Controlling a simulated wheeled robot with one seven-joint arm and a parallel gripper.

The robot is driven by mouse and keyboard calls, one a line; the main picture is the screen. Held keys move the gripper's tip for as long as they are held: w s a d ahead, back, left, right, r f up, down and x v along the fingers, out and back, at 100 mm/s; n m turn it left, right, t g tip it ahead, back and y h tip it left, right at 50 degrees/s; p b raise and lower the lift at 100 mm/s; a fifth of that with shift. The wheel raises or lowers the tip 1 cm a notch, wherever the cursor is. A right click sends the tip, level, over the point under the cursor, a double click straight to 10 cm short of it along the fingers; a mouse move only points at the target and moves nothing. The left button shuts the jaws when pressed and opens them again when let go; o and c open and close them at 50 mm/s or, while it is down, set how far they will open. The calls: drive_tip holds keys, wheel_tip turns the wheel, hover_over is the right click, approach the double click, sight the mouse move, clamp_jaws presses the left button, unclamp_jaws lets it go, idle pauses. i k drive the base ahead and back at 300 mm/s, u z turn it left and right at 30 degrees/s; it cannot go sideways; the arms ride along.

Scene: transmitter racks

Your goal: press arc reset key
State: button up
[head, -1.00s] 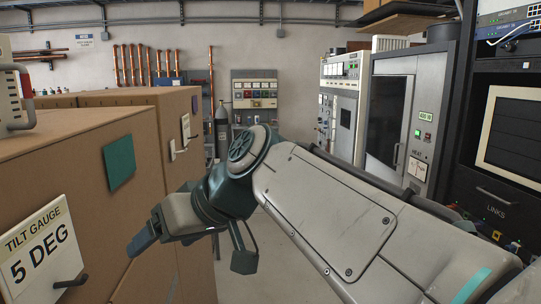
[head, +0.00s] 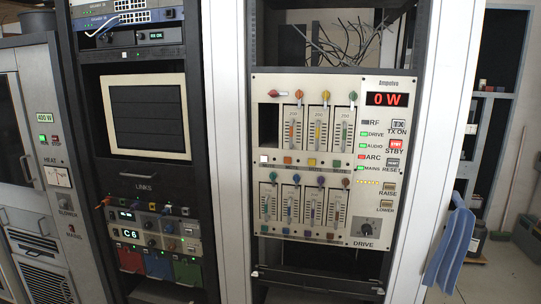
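The cream transmitter panel (head: 330,160) marked Ampulse is in the right half of the head view, set in a rack. Its right side has a column of square keys. The grey RESET key (head: 393,162) is below the red-lit STBY key (head: 396,144) and the TX ON key (head: 398,125). Left of the RESET key is the ARC lamp (head: 361,157), which shows red. The red display (head: 387,99) at the top reads 0 W. My gripper is not in the head view now.
RAISE (head: 389,187) and LOWER (head: 386,204) keys and a DRIVE knob (head: 365,229) are below RESET. Several sliders fill the panel's left. A blue cloth (head: 452,245) hangs at the rack's right side. A dark rack with a screen (head: 144,117) stands left.

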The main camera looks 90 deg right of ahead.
sight(391, 163)
drive_tip(key=z, duration=3)
